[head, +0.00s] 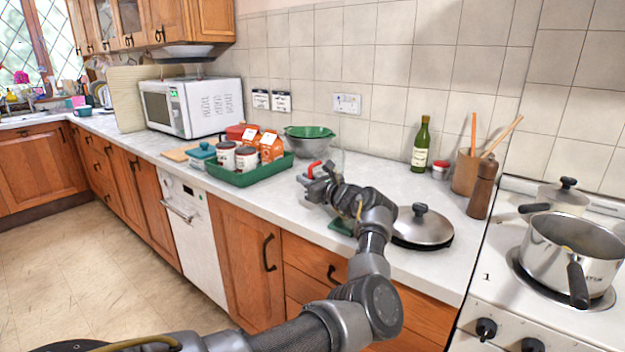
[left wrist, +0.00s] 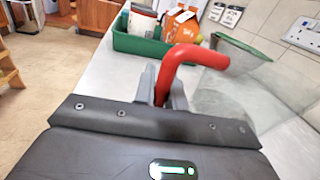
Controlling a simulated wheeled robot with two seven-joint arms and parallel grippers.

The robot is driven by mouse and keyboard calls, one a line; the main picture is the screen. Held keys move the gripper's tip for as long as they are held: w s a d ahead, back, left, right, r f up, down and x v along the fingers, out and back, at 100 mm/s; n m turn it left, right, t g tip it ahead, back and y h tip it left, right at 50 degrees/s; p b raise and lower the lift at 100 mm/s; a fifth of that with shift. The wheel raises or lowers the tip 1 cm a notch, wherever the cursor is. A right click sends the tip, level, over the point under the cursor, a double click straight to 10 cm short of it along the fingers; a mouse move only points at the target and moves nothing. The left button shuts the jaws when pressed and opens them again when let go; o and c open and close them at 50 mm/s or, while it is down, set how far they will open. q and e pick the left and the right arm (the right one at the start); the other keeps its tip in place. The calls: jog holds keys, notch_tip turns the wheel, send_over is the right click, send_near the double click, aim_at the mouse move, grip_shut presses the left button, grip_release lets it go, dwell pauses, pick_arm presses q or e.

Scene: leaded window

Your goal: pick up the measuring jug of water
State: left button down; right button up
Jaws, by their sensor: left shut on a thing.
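The measuring jug (head: 337,159) is clear, with a red handle (head: 313,169), and is over the worktop right of the green tray. The arm hides its lower part. In the left wrist view the red handle (left wrist: 187,58) rises between the fingers, and the clear jug wall (left wrist: 235,95) is to the right. My left gripper (head: 310,180) is shut on the handle; it also shows in the left wrist view (left wrist: 163,92). I cannot tell the water level or whether the base touches the worktop. My right gripper is not in view.
The green tray (head: 250,178) holds canisters and cartons, left of the jug. A colander with a green bowl (head: 309,145) stands behind. A pan lid (head: 422,226) lies to the right, and a bottle (head: 421,145) stands near the wall. A saucepan (head: 568,262) is on the hob.

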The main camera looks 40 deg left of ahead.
pick_arm(q)
jog(key=shift+r, duration=0.2)
